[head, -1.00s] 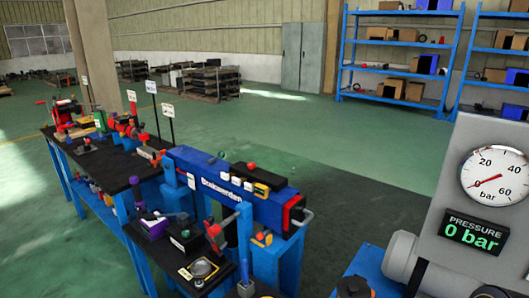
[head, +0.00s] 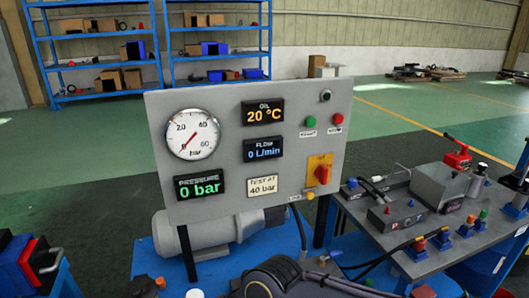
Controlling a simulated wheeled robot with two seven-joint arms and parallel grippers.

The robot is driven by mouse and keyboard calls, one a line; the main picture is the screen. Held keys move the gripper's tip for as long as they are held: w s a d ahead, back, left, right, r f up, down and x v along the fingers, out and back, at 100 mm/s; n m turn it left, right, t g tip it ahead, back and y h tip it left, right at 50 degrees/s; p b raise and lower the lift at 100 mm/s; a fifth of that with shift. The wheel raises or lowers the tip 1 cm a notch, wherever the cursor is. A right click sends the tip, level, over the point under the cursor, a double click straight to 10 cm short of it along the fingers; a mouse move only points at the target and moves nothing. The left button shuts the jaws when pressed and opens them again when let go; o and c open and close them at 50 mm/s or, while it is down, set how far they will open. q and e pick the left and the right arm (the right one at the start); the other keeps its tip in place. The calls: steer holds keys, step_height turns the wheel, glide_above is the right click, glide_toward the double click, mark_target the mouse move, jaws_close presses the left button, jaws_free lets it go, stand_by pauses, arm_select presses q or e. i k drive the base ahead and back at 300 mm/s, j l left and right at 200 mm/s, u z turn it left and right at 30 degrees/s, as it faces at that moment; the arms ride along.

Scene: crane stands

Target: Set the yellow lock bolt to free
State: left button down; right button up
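I cannot make out a part that is clearly the yellow lock bolt. The panel also carries a red rotary switch (head: 322,174) on a yellow plate. Neither of my grippers can be made out in the head view.
The grey gauge panel (head: 225,110) stands in the middle, reading 0 bar, with a grey motor (head: 205,232) below it. A workbench (head: 415,262) with several fittings is at the right. Blue shelves (head: 165,42) stand behind. Green floor is open at the back right.

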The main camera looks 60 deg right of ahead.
mark_target(309, 191)
steer(key=z, duration=1.9)
